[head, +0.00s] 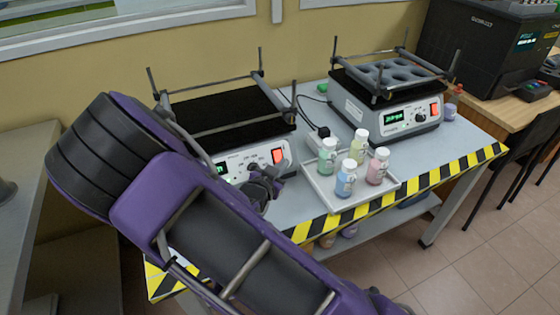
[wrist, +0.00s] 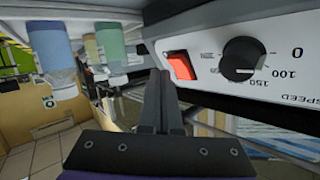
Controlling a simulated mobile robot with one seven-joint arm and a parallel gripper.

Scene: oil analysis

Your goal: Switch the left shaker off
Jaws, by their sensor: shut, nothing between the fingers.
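The left shaker (head: 230,134) has a black top with a metal rail frame and a white front panel. My arm hides part of its front; an edge of its green display shows. Its red rocker switch (head: 278,156) is at the right end of the panel, beside a black knob. In the wrist view, which is upside down, the switch (wrist: 180,65) and knob (wrist: 243,57) are close up. My gripper (head: 268,178) is shut and empty in front of the panel. In the wrist view its fingertips (wrist: 160,76) are just beside the switch; I cannot tell whether they touch.
A white tray (head: 327,199) with several capped bottles stands right of my gripper. The right shaker (head: 395,110), with a lit green display, is behind it. The table (head: 430,160) has a yellow-black striped front edge. A black cable and plug lie between the shakers.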

